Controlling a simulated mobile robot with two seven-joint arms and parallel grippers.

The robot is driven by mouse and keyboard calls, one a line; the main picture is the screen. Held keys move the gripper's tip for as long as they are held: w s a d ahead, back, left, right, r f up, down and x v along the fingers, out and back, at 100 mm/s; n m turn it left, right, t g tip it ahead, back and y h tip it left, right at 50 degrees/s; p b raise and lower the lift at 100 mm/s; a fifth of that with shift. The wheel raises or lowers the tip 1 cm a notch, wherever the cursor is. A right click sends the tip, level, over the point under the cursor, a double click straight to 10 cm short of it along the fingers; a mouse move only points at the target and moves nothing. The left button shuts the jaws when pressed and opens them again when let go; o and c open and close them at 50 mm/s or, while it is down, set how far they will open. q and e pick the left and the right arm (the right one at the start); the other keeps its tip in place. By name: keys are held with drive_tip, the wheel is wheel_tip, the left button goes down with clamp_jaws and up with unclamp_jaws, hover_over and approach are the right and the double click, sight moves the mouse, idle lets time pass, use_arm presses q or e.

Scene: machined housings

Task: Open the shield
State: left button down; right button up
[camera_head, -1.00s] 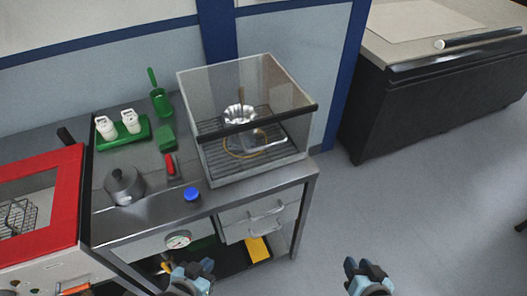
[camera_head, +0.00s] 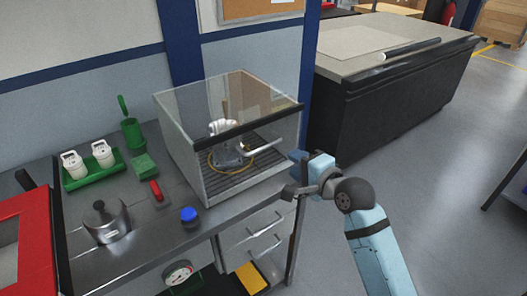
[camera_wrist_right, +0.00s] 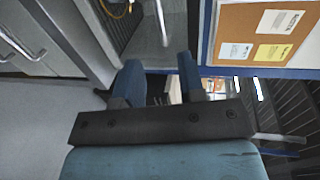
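The shield (camera_head: 185,117) is a clear box-like enclosure on the metal bench, with a dark bar (camera_head: 248,125) along its front. Its pane appears lowered. Behind it are a shiny device and a wire rack floor; a pale rod (camera_head: 262,146) shows at the front right. My right gripper (camera_head: 294,173) is just right of the enclosure's front right corner, apart from the bar. In the right wrist view its two blue fingers (camera_wrist_right: 160,82) are spread, with nothing between them. My left gripper is out of view.
A blue-capped item (camera_head: 189,215), a metal pot (camera_head: 106,221) and a green tray (camera_head: 92,170) with white containers stand left on the bench. Drawers with handles (camera_head: 262,224) are below the enclosure. A black-sided counter (camera_head: 390,95) stands right; open floor lies between.

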sight(268, 147)
drive_tip(key=x, duration=1.3)
drive_tip(key=shift+p, duration=0.35)
drive_tip(key=shift+c, duration=0.3)
clamp_jaws()
